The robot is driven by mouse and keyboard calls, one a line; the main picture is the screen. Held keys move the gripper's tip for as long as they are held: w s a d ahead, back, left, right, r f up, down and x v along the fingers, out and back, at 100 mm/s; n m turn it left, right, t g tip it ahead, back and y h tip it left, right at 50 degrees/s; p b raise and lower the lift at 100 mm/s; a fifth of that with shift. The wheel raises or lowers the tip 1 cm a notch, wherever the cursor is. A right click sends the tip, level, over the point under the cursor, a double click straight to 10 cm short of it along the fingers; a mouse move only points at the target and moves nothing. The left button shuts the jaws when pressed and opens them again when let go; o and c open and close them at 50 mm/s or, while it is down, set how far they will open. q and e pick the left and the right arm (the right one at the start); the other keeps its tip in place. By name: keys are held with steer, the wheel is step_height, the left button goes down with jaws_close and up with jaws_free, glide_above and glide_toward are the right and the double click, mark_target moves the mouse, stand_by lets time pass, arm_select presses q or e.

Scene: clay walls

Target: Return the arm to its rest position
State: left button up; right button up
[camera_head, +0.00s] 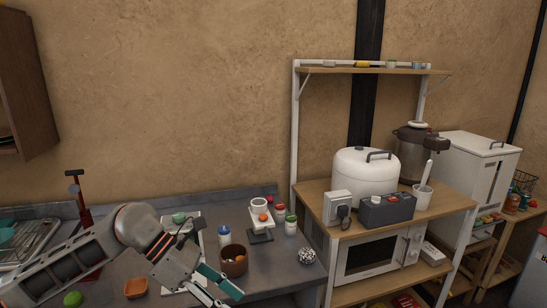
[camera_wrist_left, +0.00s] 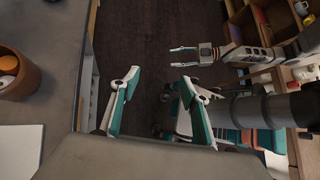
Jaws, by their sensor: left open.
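My left arm comes in from the left in the head view and reaches over the grey counter (camera_head: 275,283). Its left gripper (camera_head: 227,290) is at the counter's front, just below a brown pot (camera_head: 234,261). In the left wrist view the left gripper (camera_wrist_left: 158,80) has its two teal and white fingers spread apart with nothing between them, over the dark floor past the counter edge. My right gripper (camera_wrist_left: 183,56) shows at the top of that view, its fingers apart and empty. It is not in the head view.
Several small items stand on the counter near the left arm, including a white scale-like stand (camera_head: 260,217), a speckled ball (camera_head: 307,256) and a green fruit (camera_head: 73,299). A wooden shelf unit (camera_head: 430,203) with a white cooker (camera_head: 366,172) stands at the right. Dark floor (camera_wrist_left: 140,35) is open beside the counter.

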arm_select(q)
steer(key=s+d+r+n+t+h, duration=0.1)
steer(key=s+d+r+n+h, duration=0.1)
steer(key=d+n+h, duration=0.3)
steer(key=s+d+r+n+t+h, duration=0.1)
steer(key=s+d+r+n+h, duration=0.1)
steer(key=s+d+n+h, duration=0.25)
steer(key=w+a+f+n+t+y, duration=0.2)
steer(key=a+f+n+t+y, duration=0.55)
steer(key=n, duration=0.75)
steer(key=w+a+f+n+t+y, duration=0.2)
steer(key=a+f+n+t+y, duration=0.25)
steer(key=f+n+t, duration=0.6)
steer(key=s+a+f+n+g+y, duration=0.2)
steer(key=s+a+f+n+g, duration=0.2)
steer(key=f, duration=0.5)
steer(key=s+a+f+n+g+y, duration=0.2)
steer(key=s+a+f+n+g, duration=0.1)
steer(key=s+f+n, duration=0.5)
steer(key=shift+s+a+f+n+g, duration=0.3)
steer(key=shift+s+a+f+g, duration=0.1)
steer(key=shift+s+a, duration=0.45)
